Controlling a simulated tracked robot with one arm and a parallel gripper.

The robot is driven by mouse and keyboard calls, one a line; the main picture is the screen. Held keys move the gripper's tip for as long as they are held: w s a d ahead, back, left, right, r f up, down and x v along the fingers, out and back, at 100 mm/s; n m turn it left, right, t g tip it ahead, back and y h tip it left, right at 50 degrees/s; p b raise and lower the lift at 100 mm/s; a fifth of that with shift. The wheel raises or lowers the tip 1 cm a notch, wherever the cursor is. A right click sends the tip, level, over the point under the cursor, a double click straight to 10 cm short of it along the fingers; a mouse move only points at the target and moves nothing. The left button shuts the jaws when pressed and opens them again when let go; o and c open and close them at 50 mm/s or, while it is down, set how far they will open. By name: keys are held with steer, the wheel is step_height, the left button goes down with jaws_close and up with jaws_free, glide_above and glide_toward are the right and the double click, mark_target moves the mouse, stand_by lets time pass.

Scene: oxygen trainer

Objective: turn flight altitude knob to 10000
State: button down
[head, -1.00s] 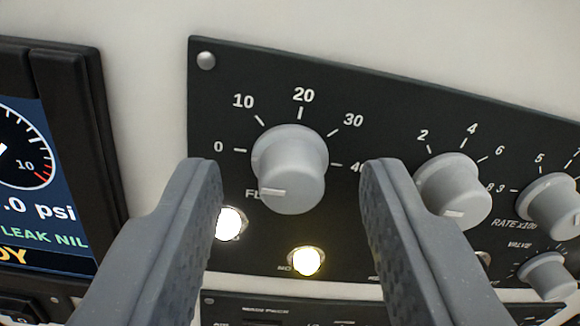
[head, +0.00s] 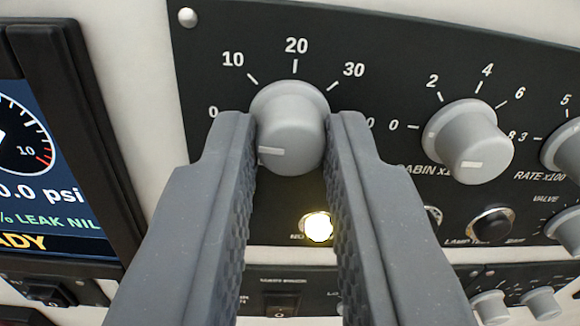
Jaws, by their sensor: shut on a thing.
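The flight altitude knob (head: 292,108) is a grey round knob on the black panel, with a dial marked 0, 10, 20, 30 and 40 in the head view. Its white pointer line lies on the left of its front face, toward the 0 side. My gripper (head: 293,138) is shut on this knob, one finger on its left side and one on its right. The fingers hide most of the FL label, part of the 40 mark and part of the 0 mark.
A second grey knob, for cabin altitude (head: 467,135), stands close to the right of my right finger. A rate knob (head: 566,150) is further right. A screen (head: 42,170) is at the left.

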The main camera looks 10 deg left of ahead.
steer(key=m+p, duration=0.2)
steer(key=m, duration=0.2)
steer(key=shift+a, duration=0.1)
steer(key=shift+f+m+g+p, duration=0.1)
steer(key=shift+m+g+p, duration=0.2)
steer(key=shift+m+p, duration=1.2)
steer(key=shift+m, duration=0.4)
steer(key=c, duration=1.3)
jaws_free()
steer(key=shift+s+b, duration=0.1)
steer(key=shift+b, duration=0.2)
steer(key=v, duration=0.4)
steer(key=b+v, duration=0.1)
steer(key=v, duration=0.4)
steer(key=b+v, duration=0.1)
steer(key=v, duration=0.3)
steer(key=shift+s+f, duration=0.1)
steer(key=shift+s, duration=0.2)
